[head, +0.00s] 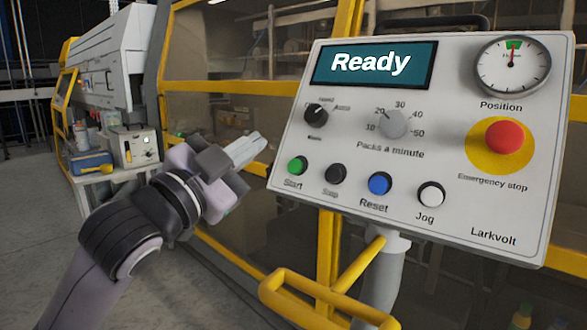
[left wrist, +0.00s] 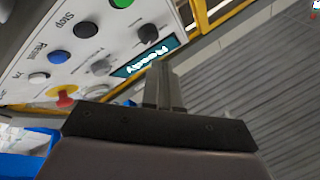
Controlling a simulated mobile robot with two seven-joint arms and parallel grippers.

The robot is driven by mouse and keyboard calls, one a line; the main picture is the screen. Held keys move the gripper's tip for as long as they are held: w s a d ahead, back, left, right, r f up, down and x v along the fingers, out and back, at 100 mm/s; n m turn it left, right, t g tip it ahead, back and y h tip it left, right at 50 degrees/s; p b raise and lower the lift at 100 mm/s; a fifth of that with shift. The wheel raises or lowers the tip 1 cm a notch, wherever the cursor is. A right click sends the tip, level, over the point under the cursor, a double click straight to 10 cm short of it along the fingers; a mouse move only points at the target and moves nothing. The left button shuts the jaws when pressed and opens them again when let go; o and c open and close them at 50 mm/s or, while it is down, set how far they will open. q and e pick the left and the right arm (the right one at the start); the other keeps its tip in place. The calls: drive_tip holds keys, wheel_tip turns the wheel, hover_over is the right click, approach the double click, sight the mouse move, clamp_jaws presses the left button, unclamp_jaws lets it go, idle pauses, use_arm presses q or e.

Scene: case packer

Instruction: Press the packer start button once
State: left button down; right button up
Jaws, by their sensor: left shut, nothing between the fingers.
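The packer control panel (head: 440,165) is a white tilted box on a grey post, with a screen reading "Ready". The green Start button (head: 297,166) is at its lower left, beside the black Stop button (head: 335,174). My left gripper (head: 252,148) is shut and empty, just left of the panel's left edge, with its fingertips pointing toward the panel. The fingers look apart from the Start button in the head view. In the left wrist view, the green button (left wrist: 121,2) is cut by the top edge, and my shut fingers (left wrist: 160,85) point toward the screen. My right gripper is not seen.
The panel also carries a blue Reset button (head: 379,184), a white Jog button (head: 431,194), knobs, a dial and a red emergency stop (head: 504,137). A yellow rail (head: 320,295) is below. A side table (head: 110,178) with small equipment stands at left.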

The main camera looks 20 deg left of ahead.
sight(294, 166)
use_arm(q)
drive_tip(key=w+f, duration=0.1)
drive_tip(key=w, duration=0.1)
drive_tip(key=w+d+f+b, duration=0.1)
drive_tip(key=w, duration=0.1)
drive_tip(key=w+f+b, duration=0.1)
drive_tip(key=w, duration=0.1)
drive_tip(key=shift+w+d+f, duration=0.15)
drive_tip(key=shift+d+f, duration=0.1)
drive_tip(key=shift+f, duration=0.15)
drive_tip(key=shift+w, duration=0.1)
idle(1.6)
drive_tip(key=shift+w+f, duration=0.2)
drive_tip(key=shift+w, duration=0.05)
drive_tip(key=shift+w+d+f, duration=0.15)
drive_tip(key=shift+w+f, duration=0.05)
drive_tip(key=shift+w, duration=0.15)
idle(1.0)
drive_tip(key=shift+s+a+r+p, duration=0.2)
drive_tip(key=shift+s+r+p, duration=0.25)
drive_tip(key=shift+s, duration=0.25)
